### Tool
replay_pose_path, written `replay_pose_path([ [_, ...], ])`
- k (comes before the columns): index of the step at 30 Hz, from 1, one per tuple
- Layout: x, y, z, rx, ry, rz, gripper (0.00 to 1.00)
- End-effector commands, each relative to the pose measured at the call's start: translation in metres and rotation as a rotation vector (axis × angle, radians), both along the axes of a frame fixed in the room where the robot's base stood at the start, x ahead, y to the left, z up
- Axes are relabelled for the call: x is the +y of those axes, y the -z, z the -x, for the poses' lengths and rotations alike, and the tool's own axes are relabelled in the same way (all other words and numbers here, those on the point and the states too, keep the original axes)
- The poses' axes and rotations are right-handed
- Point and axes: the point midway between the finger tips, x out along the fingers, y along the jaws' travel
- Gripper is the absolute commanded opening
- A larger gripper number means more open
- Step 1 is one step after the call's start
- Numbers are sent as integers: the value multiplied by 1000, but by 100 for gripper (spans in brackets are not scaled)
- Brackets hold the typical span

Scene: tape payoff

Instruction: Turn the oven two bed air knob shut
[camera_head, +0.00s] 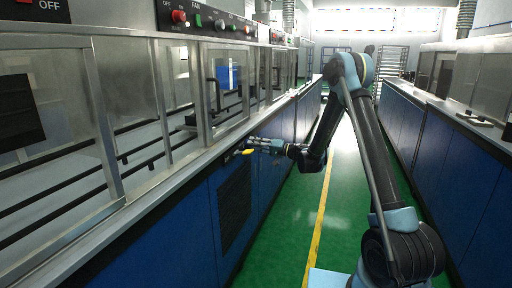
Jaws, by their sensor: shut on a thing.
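My gripper (251,145) reaches left to the front edge of the left-hand oven line, just below the steel ledge. I cannot read a label that says which oven or which air this knob serves.
Above the ledge are glazed steel hoods (130,95) and a black control panel (205,20) with a red button and several knobs. A vented blue cabinet (235,205) is below. The green aisle (290,240) with a yellow line is clear. Blue cabinets (440,140) line the right.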

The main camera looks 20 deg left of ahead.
Motion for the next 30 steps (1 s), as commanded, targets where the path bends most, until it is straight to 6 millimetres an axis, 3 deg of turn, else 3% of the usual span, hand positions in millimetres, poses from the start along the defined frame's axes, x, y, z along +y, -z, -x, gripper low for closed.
replay_pose_path([
  [16,1,3,3,-28,-6,8,0],
  [17,1,3,3,-28,-6,8,28],
  [19,1,3,3,-28,-6,8,44],
  [30,-1,1,1,-25,-2,5,45],
])
